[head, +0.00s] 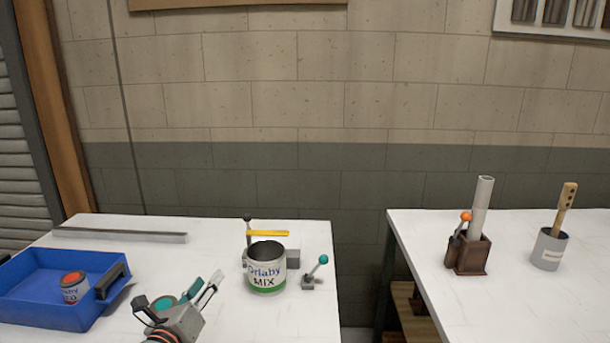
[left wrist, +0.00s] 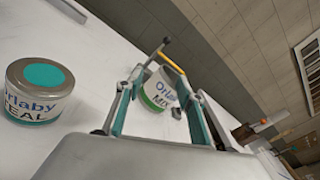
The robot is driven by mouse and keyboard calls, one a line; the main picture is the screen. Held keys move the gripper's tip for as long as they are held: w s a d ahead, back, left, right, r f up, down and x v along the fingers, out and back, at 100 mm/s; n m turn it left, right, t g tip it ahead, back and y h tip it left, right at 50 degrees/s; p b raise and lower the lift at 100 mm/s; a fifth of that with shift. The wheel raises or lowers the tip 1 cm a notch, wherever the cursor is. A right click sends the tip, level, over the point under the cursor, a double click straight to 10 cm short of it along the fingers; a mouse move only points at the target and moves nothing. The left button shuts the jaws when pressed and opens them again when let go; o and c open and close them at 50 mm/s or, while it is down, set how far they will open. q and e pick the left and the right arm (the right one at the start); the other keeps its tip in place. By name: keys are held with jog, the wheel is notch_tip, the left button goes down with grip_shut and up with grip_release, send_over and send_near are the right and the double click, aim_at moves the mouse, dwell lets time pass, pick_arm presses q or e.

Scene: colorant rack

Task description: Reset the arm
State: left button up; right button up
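My left gripper (head: 208,281) is at the front of the left table, its fingers apart and nothing between them. The left wrist view also shows the open fingers (left wrist: 160,92). A can with a teal lid (left wrist: 40,92) stands left of the gripper, apart from it; in the head view its lid (head: 163,302) is partly hidden by my gripper. The open can labelled MIX (head: 266,275) stands upright farther away, to the right of the gripper. It also shows beyond the fingers in the left wrist view (left wrist: 160,90). My right gripper is in neither view.
A blue tray (head: 50,312) holds a red-lidded can (head: 73,287). A teal-knobbed lever (head: 315,272) is beside the MIX can. Past a gap, the right table (head: 520,300) carries a brown holder (head: 469,255) with a tube and a grey cup (head: 548,250). The left table's back middle is clear.

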pick_arm(q)
jog(key=s+a+f+n+g+y, duration=0.3)
jog(key=s+a+f+n, duration=0.15)
jog(key=s+n, duration=0.5)
jog(key=s+a+f+n+g+y, duration=0.2)
jog(key=s+a+f+n+g, duration=0.35)
jog(key=s, duration=0.75)
jog(key=s+a+f+n+g+y, duration=0.25)
jog(key=s+f+n, duration=0.25)
jog(key=s+n, duration=0.6)
jog(key=w+d+f+n+t+h, duration=0.1)
jog(key=d+f+t+h, duration=0.3)
jog(key=d+f, duration=0.9)
jog(key=d+h, duration=0.3)
jog(key=shift+w+f, duration=0.35)
